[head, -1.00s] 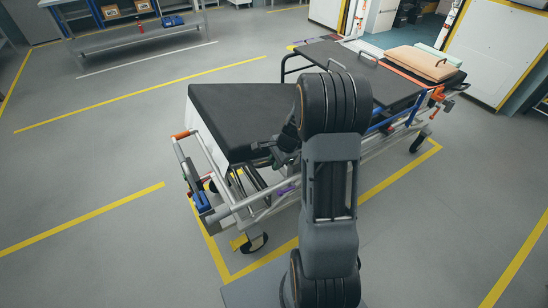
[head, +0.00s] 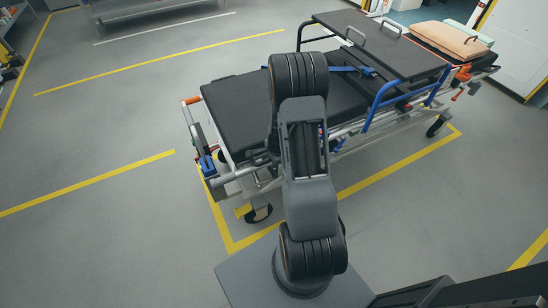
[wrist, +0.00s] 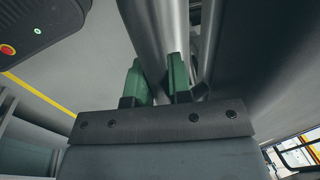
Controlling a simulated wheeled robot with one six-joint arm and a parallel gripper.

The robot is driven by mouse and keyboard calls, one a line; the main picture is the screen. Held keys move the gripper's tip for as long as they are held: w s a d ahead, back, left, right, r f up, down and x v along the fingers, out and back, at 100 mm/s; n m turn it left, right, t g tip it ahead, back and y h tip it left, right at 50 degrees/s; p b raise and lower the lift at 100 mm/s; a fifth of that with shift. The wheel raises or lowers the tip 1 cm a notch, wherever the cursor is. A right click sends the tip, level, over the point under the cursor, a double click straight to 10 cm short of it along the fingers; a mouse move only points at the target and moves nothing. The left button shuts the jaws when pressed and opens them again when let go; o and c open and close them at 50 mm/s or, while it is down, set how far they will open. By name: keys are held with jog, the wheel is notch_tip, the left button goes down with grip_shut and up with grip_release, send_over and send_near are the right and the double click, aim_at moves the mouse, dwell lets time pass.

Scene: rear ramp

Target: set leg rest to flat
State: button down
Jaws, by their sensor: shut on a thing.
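The leg rest (head: 235,105) is the black padded section at the left end of the stretcher. In the head view it looks nearly level with the rest of the mattress, though a small tilt is hard to judge. My gripper (wrist: 160,80) has green fingertips closed on a silver metal bar (wrist: 152,35) in the wrist view. Which part of the stretcher this bar belongs to is unclear. In the head view my arm hides part of the leg rest and most of the gripper, which is at the leg rest's near side.
The stretcher frame (head: 228,178) has a blue side rail (head: 378,103). A dark board with handles (head: 385,45) lies across its middle, and a peach cushion (head: 455,38) is at the right end. Yellow floor lines (head: 345,192) surround it. The floor to the left is clear.

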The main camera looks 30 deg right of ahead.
jog(key=c, duration=1.3)
grip_release()
jog(key=shift+s+f, duration=0.1)
jog(key=shift+f, duration=0.25)
jog(key=shift+o, duration=1.1)
jog(key=shift+a+r, duration=0.1)
jog(key=shift+r, duration=0.1)
jog(key=p+v, duration=0.3)
jog(key=v, duration=1)
jog(key=shift+r, duration=0.35)
